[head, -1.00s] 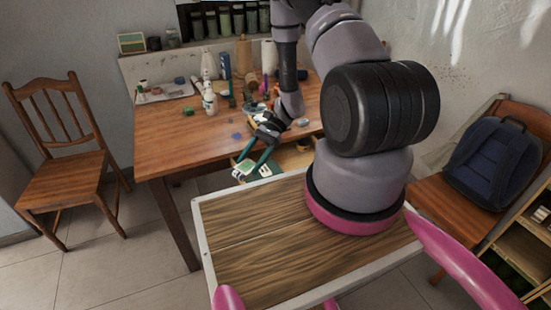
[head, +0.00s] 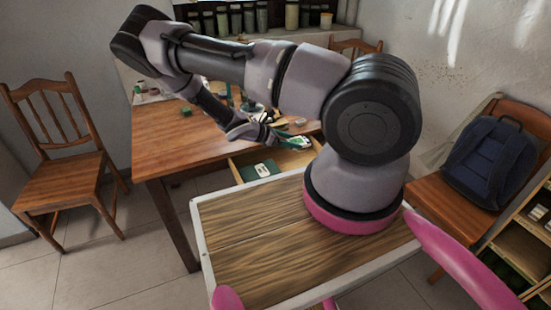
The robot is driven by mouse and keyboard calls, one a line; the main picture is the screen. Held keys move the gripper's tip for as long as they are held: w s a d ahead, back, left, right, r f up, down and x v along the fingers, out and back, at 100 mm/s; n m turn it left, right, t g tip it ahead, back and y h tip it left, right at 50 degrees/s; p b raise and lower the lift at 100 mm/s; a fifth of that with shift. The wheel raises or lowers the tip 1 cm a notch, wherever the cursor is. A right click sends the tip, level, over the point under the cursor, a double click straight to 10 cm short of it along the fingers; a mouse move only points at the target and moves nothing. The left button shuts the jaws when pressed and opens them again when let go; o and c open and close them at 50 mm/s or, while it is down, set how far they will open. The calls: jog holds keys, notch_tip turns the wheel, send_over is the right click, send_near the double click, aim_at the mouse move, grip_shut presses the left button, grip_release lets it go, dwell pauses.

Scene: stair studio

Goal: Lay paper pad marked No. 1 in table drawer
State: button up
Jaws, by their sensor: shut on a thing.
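The table drawer (head: 289,159) is pulled out below the near edge of the wooden table (head: 160,150). A dark green pad (head: 261,170) with a small white label lies at the drawer's left; the marking is too small to read. My gripper (head: 286,140) is shut on a flat green and white thing (head: 299,143), which looks like a paper pad, over the drawer's right part. Its marking cannot be read. I cannot tell whether it touches the drawer. My arm covers part of the tabletop, and the tray edge in front hides the drawer's near end.
Small bottles and art items stand at the table's back, partly hidden by my arm. A green block (head: 186,111) is on the table. A wooden chair (head: 66,150) stands left; another chair with a blue backpack (head: 492,160) stands right. The front left tabletop is clear.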

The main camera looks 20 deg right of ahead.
jog(key=f, duration=0.5)
jog(key=shift+w+f, duration=0.25)
jog(key=shift+a+f, duration=0.1)
jog(key=shift+f, duration=2.1)
jog(key=shift+f, duration=0.15)
jog(key=o, duration=1.3)
jog(key=shift+o, duration=0.2)
